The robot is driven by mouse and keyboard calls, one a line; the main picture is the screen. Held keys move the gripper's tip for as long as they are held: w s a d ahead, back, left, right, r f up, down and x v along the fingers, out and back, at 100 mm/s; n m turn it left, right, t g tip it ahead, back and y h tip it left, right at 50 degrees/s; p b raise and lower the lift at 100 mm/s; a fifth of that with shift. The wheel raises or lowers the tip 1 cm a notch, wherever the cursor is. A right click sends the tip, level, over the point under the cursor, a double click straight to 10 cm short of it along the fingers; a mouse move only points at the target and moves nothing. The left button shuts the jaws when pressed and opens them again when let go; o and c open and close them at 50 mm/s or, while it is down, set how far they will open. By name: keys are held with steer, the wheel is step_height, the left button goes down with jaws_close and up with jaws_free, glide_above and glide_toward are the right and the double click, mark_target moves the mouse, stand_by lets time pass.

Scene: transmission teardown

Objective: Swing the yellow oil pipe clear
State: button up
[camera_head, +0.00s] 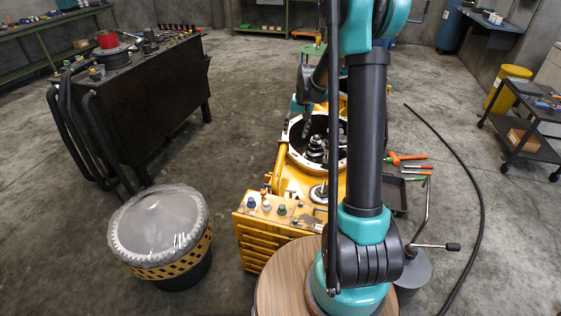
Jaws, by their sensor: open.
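The yellow transmission housing (332,181) stands on the floor in the middle, with its round opening facing up and dark gears (315,148) inside. The yellow oil pipe (277,168) runs along the housing's left side, below the rim of the opening. My gripper (307,134) is open, with its dark fingers pointing down at the upper left of the round opening. It is above and to the right of the pipe and looks apart from it. My arm hides the right part of the housing.
Orange-handled tools (408,158) and a black hose (470,180) lie right. The floor left of the housing is clear.

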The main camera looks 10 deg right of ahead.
steer(key=g, duration=0.1)
glide_toward(281, 159)
steer(key=shift+m+y, duration=0.3)
steer(key=shift+m, duration=0.1)
steer(key=f, duration=0.3)
steer(key=a+f, duration=0.1)
steer(key=f, duration=0.6)
steer(key=shift+w+a+f, duration=0.1)
steer(key=shift+w+a, duration=0.1)
steer(key=shift+a, duration=0.15)
steer(key=shift+c, duration=0.3)
jaws_close()
